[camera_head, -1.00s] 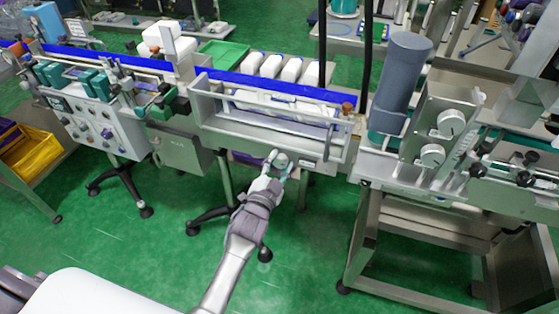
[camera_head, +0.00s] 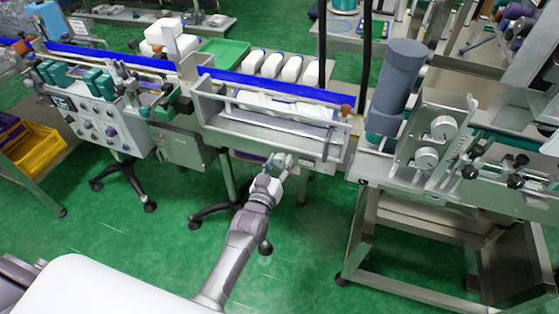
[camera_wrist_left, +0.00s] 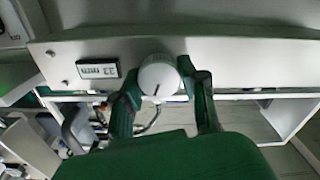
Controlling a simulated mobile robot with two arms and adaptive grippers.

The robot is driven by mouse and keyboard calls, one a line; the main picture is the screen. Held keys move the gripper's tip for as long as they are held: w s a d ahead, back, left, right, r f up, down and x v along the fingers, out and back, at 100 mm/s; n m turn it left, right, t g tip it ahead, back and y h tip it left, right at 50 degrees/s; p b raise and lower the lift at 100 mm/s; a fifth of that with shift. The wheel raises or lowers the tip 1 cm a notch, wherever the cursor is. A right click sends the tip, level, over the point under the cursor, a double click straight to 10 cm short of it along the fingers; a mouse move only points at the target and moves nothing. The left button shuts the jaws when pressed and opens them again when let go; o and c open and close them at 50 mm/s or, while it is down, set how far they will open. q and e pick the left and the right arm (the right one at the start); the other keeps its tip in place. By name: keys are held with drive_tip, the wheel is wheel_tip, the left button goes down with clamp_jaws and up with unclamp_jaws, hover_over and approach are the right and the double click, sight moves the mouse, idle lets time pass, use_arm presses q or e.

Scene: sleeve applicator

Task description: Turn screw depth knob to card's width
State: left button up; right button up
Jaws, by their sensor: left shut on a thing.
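The round white-grey knob (camera_wrist_left: 159,76) with a dark index line sits on the front panel of the machine, seen in the left wrist view. My left gripper (camera_wrist_left: 160,84) has its two fingers on either side of the knob, shut on it. In the head view my left gripper (camera_head: 279,164) reaches up to the knob on the lower front of the conveyor; the knob is small and partly covered there. A small card or counter (camera_wrist_left: 98,69) with a dark face and light figures is left of the knob; its figures are too small to read surely. My right gripper is not in view.
A blue conveyor belt (camera_head: 283,85) with white packs runs above the knob. A control panel (camera_head: 105,125) with several knobs stands to the left. A machine with a grey cylinder (camera_head: 403,77) and two white dials stands to the right. The green floor (camera_head: 150,250) is open in front.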

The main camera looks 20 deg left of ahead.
use_arm(q)
drive_tip(key=n, duration=0.4)
drive_tip(key=shift+f+n, duration=0.2)
drive_tip(key=shift+n, duration=0.1)
drive_tip(key=n, duration=0.5)
drive_tip(key=n+b, duration=0.1)
drive_tip(key=n, duration=0.4)
drive_tip(key=shift+f+n, duration=0.15)
drive_tip(key=shift+n, duration=0.25)
drive_tip(key=n+b, duration=0.2)
drive_tip(key=n, duration=0.3)
drive_tip(key=shift+n, duration=0.4)
drive_tip(key=o, duration=1.1)
drive_tip(key=shift+o, duration=0.2)
drive_tip(key=shift+s+r, duration=0.1)
drive_tip(key=shift+r, duration=0.1)
